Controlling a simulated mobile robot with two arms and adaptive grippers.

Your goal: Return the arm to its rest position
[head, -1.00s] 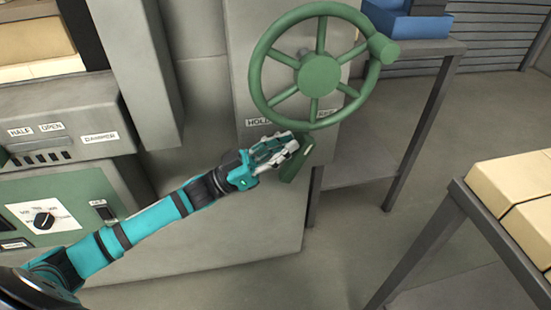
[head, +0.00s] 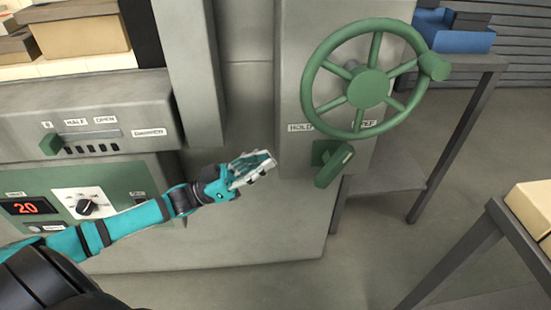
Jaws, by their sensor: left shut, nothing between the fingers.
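My left arm comes in from the left, and its gripper (head: 262,168) is shut and empty. It is in front of the grey cabinet, to the left of the green lever (head: 335,166) and clear of it. The lever sits below the labels HOLD and one partly hidden that ends in a similar short word. The green handwheel (head: 368,88) is above the lever, apart from the gripper. My right gripper does not show.
At left is a machine panel with a damper slider (head: 51,144), a black dial (head: 86,207) and a red display (head: 26,207) reading 20. A table with boxes (head: 533,205) stands at right. A blue bin (head: 455,36) is at the back right.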

